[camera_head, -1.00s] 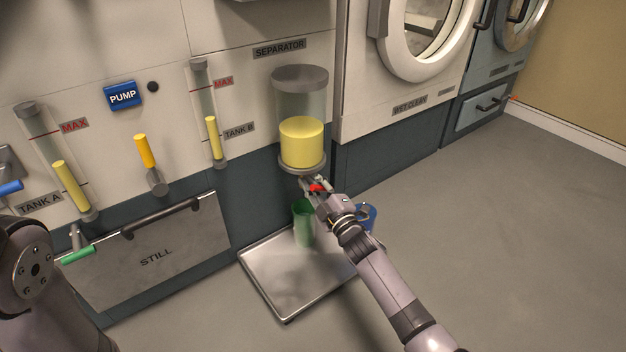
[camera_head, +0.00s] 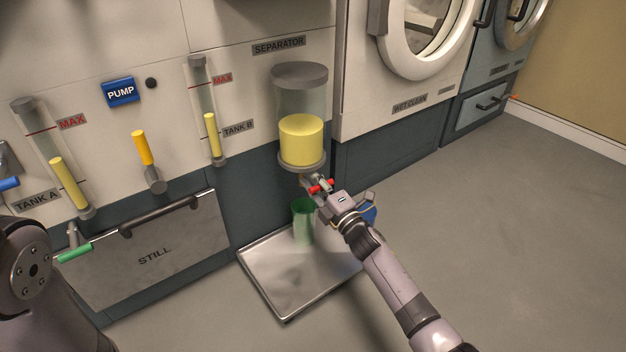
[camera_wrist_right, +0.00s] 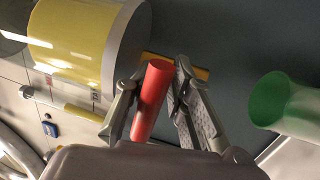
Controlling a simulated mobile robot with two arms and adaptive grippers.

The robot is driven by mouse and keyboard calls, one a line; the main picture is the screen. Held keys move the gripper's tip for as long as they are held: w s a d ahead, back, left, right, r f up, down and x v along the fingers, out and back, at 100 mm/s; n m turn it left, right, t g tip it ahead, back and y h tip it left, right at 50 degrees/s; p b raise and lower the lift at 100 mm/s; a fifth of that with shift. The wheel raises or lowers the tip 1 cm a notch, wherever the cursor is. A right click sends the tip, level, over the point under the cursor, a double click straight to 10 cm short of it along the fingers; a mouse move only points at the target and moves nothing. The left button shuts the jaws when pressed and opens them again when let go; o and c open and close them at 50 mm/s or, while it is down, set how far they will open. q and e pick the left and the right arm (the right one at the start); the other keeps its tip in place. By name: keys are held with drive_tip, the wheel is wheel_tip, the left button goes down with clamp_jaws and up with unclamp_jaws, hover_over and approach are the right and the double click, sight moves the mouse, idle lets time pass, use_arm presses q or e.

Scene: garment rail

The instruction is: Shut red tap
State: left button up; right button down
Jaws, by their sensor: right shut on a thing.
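The red tap (camera_head: 322,186) is under the separator (camera_head: 301,140), a clear cylinder partly filled with yellow liquid. My right gripper (camera_head: 318,190) is at the tap, with its fingers around the red handle. In the right wrist view the red handle (camera_wrist_right: 151,100) lies between the two fingers of my right gripper (camera_wrist_right: 155,95), which is shut on it. The tap's body is mostly hidden there. My left arm shows at the lower left of the head view, but its gripper is out of view.
A green translucent beaker (camera_head: 303,222) stands below the tap on a metal tray (camera_head: 290,285). A blue container (camera_head: 370,213) is partly hidden behind my right wrist. A green-handled tap (camera_head: 74,252) is at the left by the STILL panel (camera_head: 160,250). The floor at right is clear.

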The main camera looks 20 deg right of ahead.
drive_tip(key=shift+f, duration=0.15)
drive_tip(key=c, duration=1.5)
unclamp_jaws()
drive_tip(key=shift+o, duration=0.3)
drive_tip(key=v, duration=0.8)
